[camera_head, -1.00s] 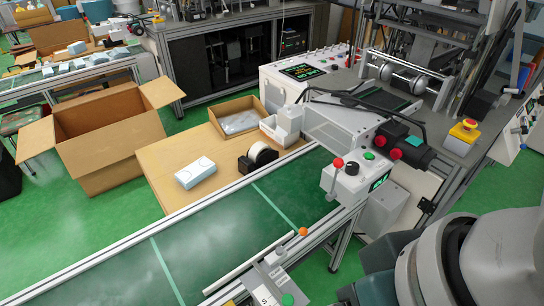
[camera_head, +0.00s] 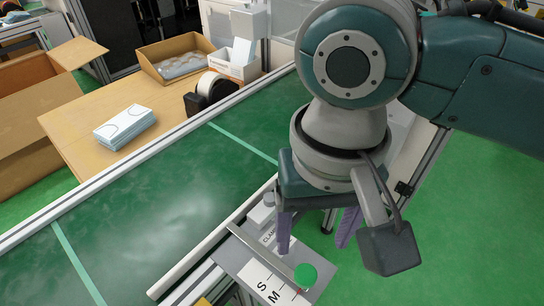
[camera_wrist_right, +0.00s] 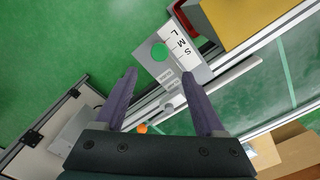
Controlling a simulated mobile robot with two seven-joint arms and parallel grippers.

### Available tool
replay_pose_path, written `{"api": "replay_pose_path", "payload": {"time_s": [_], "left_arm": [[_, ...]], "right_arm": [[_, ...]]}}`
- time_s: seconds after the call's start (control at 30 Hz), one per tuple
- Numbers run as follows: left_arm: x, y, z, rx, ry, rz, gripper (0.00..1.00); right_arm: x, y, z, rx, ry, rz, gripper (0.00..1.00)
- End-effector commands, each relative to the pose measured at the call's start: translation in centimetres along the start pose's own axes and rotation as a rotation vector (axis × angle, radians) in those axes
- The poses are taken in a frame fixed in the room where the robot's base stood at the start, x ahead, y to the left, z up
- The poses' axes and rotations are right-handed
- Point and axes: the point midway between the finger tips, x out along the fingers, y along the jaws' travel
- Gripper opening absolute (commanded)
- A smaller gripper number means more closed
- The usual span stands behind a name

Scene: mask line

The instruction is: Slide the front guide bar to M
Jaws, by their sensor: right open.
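The front guide bar (camera_head: 205,258) is a long pale bar along the near edge of the green belt. It also shows in the wrist view (camera_wrist_right: 225,79). A grey plate beside it carries a white scale (camera_head: 268,284) lettered S and M; S, M and L show in the wrist view (camera_wrist_right: 181,42). A green round knob (camera_head: 305,275) sits at the end of a silver strip beside the scale; it is also in the wrist view (camera_wrist_right: 158,52). My right gripper (camera_head: 316,238) is open, with purple fingers above the plate and knob. An orange ball (camera_wrist_right: 142,128) shows between its fingers.
The green conveyor belt (camera_head: 165,205) runs beyond the bar. A wooden table (camera_head: 85,125) holds a stack of masks (camera_head: 124,127), a black tape dispenser (camera_head: 208,97) and a carton tray (camera_head: 172,58). A yellow block (camera_wrist_right: 240,20) stands close to the scale plate.

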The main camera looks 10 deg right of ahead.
Motion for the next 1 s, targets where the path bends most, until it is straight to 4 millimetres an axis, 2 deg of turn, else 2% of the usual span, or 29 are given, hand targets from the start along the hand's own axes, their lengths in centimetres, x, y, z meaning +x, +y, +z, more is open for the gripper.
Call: {"api": "replay_pose_path", "payload": {"time_s": [0.4,0.5,0.67,0.93,1.0], "left_arm": [[3.2,0.1,1.0,0.000,0.000,0.001,0.00],[3.7,0.2,1.2,0.000,0.000,0.001,0.00],[4.0,0.2,1.3,0.000,0.000,0.001,0.00],[4.0,0.2,1.3,0.000,0.000,0.001,0.00],[4.0,0.2,1.3,0.000,0.000,0.001,0.00]], "right_arm": [[7.3,0.1,0.1,0.001,-0.001,0.002,0.72],[8.6,0.0,0.0,0.000,0.000,0.001,0.72],[9.5,0.0,0.0,-0.001,0.001,0.000,0.72],[9.6,0.0,0.0,-0.002,0.001,-0.001,0.72],[9.6,0.0,0.0,-0.001,0.001,0.000,0.64]]}}
